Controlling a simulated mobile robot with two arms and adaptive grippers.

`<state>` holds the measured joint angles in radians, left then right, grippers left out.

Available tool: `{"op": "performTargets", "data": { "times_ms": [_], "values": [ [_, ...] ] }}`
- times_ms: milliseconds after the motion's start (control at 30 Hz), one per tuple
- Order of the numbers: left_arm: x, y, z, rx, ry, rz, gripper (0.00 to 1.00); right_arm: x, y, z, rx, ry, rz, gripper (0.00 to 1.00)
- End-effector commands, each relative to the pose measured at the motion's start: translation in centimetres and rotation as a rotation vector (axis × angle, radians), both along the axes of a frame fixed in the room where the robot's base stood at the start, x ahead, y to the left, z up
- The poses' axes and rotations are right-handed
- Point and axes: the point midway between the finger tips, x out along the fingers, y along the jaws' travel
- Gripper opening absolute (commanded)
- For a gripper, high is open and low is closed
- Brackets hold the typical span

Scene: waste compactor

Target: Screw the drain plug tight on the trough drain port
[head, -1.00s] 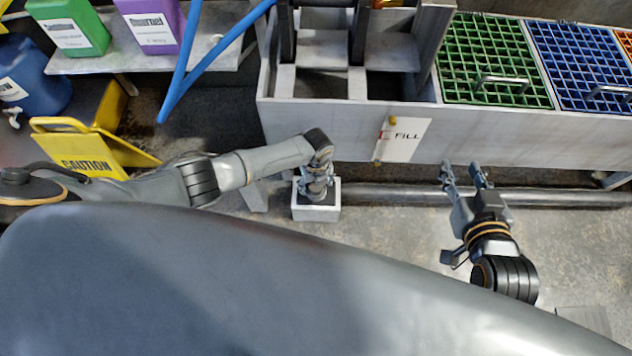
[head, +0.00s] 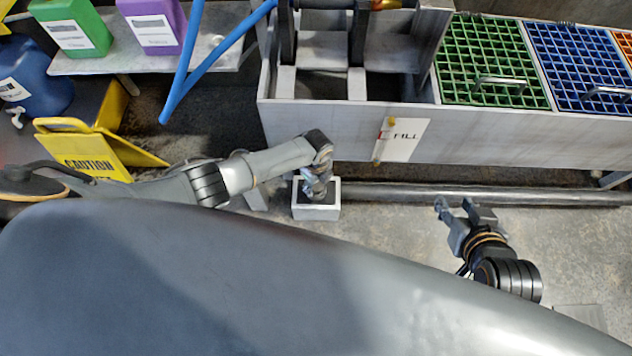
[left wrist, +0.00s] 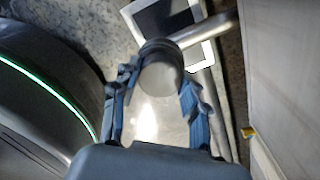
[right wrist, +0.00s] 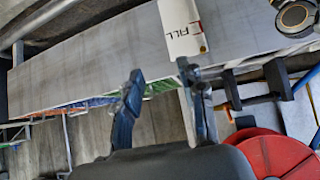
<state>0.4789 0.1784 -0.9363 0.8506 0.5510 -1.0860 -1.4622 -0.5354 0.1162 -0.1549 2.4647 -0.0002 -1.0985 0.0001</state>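The drain plug (left wrist: 160,79) shows in the left wrist view as a round grey cap with a dark ring at its far side. My left gripper (left wrist: 159,88) has one finger on each side of it and appears closed on it. In the head view my left gripper (head: 317,187) is below the trough's (head: 290,118) front wall, over a small pale box; the plug and drain port are hidden there by my wrist. My right gripper (head: 454,205) is open and empty in front of the trough; its spread fingers also show in the right wrist view (right wrist: 158,78).
The pale box (head: 316,212) with a dark top stands on the floor under my left gripper. A grey pipe (head: 400,192) runs along the trough's base. A yellow caution sign (head: 85,155) stands at left. Floor around my right gripper is clear.

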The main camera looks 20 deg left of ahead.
Motion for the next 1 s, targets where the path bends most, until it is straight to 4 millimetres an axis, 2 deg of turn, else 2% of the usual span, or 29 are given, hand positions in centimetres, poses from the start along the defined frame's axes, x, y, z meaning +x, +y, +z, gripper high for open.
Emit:
{"op": "performTargets", "data": {
  "times_ms": [33, 100, 133, 300, 467, 1000],
  "values": [
    [0.0, 0.0, 0.0, 0.000, 0.000, 0.000, 0.23, 0.0, 0.0, 0.0, 0.000, 0.000, 0.000, 0.40],
    [0.0, 0.0, 0.0, 0.000, 0.001, 0.000, 0.11, 0.0, 0.0, 0.0, 0.000, -0.001, 0.000, 0.40],
    [0.0, 0.0, 0.0, 0.000, 0.000, -0.001, 0.42, 0.0, 0.0, 0.0, 0.000, -0.001, 0.000, 0.40],
    [0.0, 0.0, 0.0, 0.000, 0.001, -0.001, 0.07, 0.0, 0.0, 0.0, 0.000, -0.001, 0.000, 0.40],
    [0.0, 0.1, -0.1, 0.001, 0.000, -0.036, 0.06, 0.2, 0.0, 0.1, 0.002, -0.013, 0.000, 0.40],
    [0.0, 0.1, -0.1, 0.003, 0.001, -0.364, 0.06, 3.3, 1.4, 3.1, 0.052, -0.229, 0.017, 0.40]
  ]
}}
